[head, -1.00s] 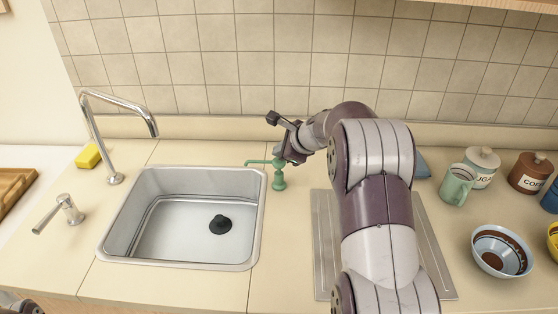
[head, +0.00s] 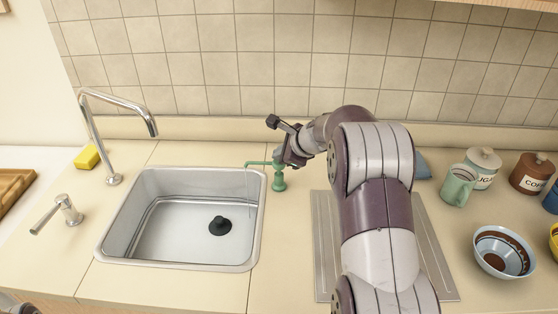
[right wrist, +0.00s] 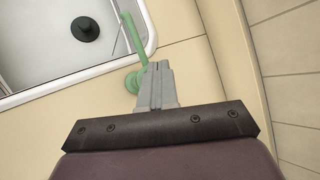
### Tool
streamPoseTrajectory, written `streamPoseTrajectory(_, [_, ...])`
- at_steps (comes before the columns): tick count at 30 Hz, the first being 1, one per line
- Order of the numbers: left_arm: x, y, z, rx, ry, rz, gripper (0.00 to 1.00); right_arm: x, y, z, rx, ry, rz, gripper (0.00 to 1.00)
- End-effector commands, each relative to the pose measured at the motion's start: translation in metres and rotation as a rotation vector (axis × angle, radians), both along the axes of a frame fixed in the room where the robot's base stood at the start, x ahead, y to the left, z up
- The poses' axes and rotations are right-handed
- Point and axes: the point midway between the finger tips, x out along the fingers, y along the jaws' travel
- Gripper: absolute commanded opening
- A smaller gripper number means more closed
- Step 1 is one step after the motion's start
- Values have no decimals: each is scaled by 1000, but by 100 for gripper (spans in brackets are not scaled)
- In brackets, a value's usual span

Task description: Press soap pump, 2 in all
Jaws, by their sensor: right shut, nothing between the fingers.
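The green soap pump (head: 279,184) stands upright on the counter just right of the sink, with its spout (head: 256,164) pointing left over the sink rim. It also shows in the right wrist view (right wrist: 133,38). A thin pale line hangs from the spout tip down into the sink. My right gripper (head: 282,160) is shut and empty, its fingertips down at the top of the pump. In the right wrist view the closed fingers (right wrist: 155,72) cover part of the pump head, so exact contact is hard to see. My left gripper is not in view.
The steel sink (head: 254,225) holds a black plug (head: 221,226). A green mug (head: 458,187), canisters and bowls stand right. My right arm covers much of the drainboard (head: 325,245).

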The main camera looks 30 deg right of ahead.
Motion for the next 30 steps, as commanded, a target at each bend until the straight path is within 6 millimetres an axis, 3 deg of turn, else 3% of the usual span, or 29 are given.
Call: streamPoseTrajectory(30, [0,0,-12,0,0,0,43,0,0,-14,1,2,0,0])
